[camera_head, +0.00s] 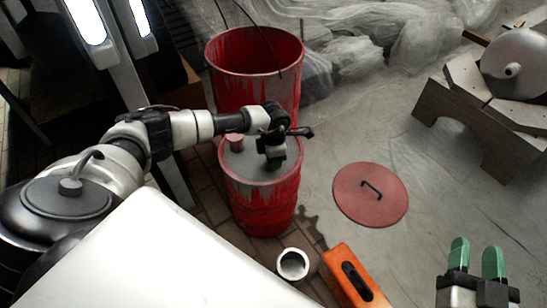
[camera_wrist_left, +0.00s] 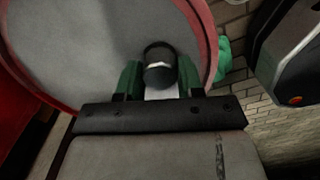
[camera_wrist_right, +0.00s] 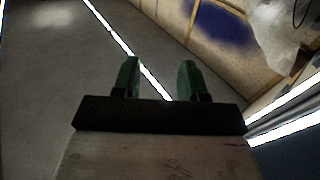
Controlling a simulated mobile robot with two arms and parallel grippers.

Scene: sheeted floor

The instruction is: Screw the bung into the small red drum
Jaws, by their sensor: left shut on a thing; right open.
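The small red drum (camera_head: 258,205) stands upright with a grey top, which also shows in the left wrist view (camera_wrist_left: 75,45). My left gripper (camera_head: 272,158) is over the drum's top, near its right side. In the left wrist view its green fingers are shut on the black bung (camera_wrist_left: 159,72), close to the drum's red rim. I cannot tell whether the bung sits in a hole, as the opening is hidden. My right gripper (camera_head: 477,260) is open and empty at the lower right, away from the drum; its spread fingers show in the right wrist view (camera_wrist_right: 158,80).
A taller open red drum (camera_head: 254,85) stands right behind. A small red piece (camera_head: 236,142) is on the small drum's top. On the floor are a red round lid (camera_head: 371,194), a white cup-like piece (camera_head: 293,264) and an orange tool (camera_head: 354,277). A wooden stand (camera_head: 470,120) is at right.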

